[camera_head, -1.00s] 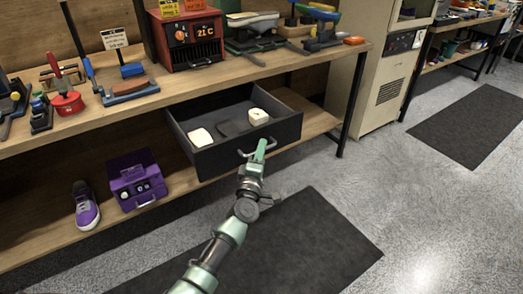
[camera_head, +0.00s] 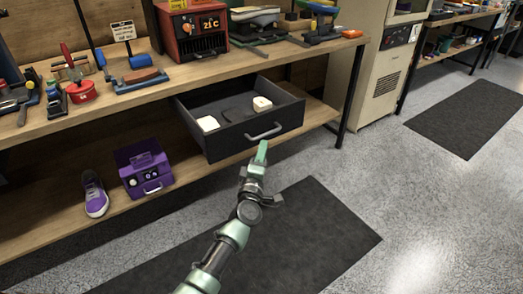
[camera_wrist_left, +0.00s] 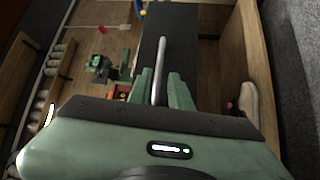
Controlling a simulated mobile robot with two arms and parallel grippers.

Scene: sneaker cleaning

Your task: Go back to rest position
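My left gripper (camera_head: 262,150) is just in front of the open drawer, its fingertips a little below the handle (camera_head: 264,131). In the left wrist view its two fingers (camera_wrist_left: 161,78) are spread, with the metal handle bar (camera_wrist_left: 161,62) showing in line with the gap between them. They hold nothing that I can see. My right gripper is in neither view.
A purple sneaker (camera_head: 94,194) and a purple box (camera_head: 143,167) stand on the lower shelf. The workbench top (camera_head: 180,75) carries tools and a red heater-like box (camera_head: 196,27). A dark mat (camera_head: 290,235) lies on the floor. The floor to the right is open.

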